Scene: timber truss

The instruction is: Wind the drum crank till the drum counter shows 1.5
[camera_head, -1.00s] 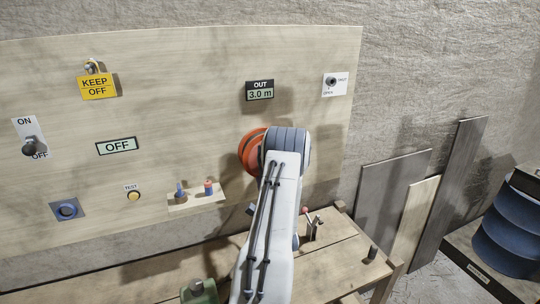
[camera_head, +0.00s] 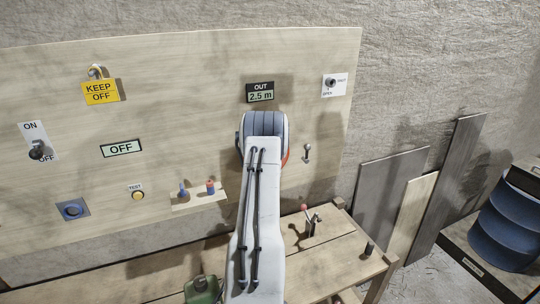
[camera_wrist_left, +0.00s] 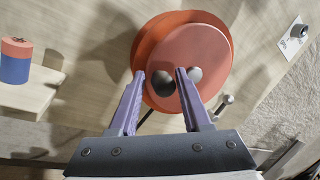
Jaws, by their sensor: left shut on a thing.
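The orange drum (camera_wrist_left: 205,55) fills the upper middle of the left wrist view. In the head view only a sliver of the drum (camera_head: 287,152) shows behind my left arm. A dark round crank knob (camera_wrist_left: 164,86) sits between the fingers of my left gripper (camera_wrist_left: 160,76), which is shut on it. A second, silvery round part (camera_wrist_left: 194,74) shows on the drum face beside the right finger. In the head view my wrist hides the fingers and the knob. The drum counter (camera_head: 260,92), labelled OUT, reads 2.5 m. My right gripper is not in view.
A small metal lever (camera_head: 307,152) stands on the board close right of the drum. A shelf (camera_head: 200,200) with blue and red pegs is at lower left. The workbench (camera_head: 335,260) below carries a red-knobbed lever (camera_head: 311,220) and a green can (camera_head: 202,289).

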